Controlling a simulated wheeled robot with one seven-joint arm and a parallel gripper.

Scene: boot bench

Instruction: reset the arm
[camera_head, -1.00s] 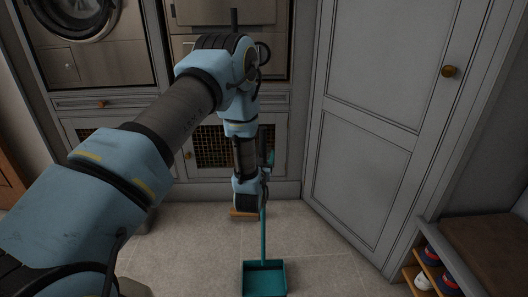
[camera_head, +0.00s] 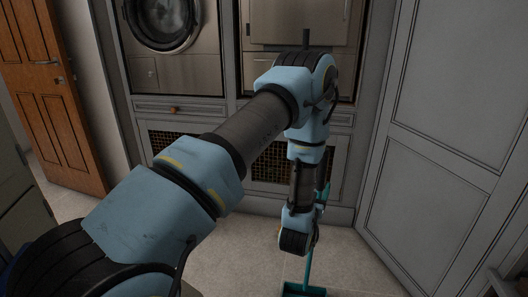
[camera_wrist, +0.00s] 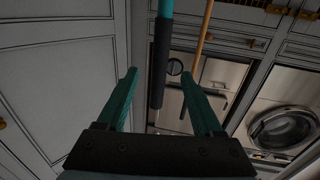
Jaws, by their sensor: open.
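My arm reaches forward and bends down at the middle of the head view. Its wrist end (camera_head: 298,235) hangs in front of the cabinets. My gripper (camera_wrist: 158,74) shows in the wrist view with two teal fingers spread apart. A teal pole with a black grip (camera_wrist: 160,62) shows between the fingers in that picture. I see no finger closed on it, and cannot tell how near it is. In the head view, my arm hides most of the gripper.
A teal dustpan (camera_head: 303,290) is on the floor below my wrist, cut by the frame edge. A washer (camera_head: 162,22), grille-fronted cabinets and a grey door (camera_head: 440,150) stand ahead. A wooden door (camera_head: 55,90) is at left. An orange stick (camera_wrist: 204,30) shows in the wrist view.

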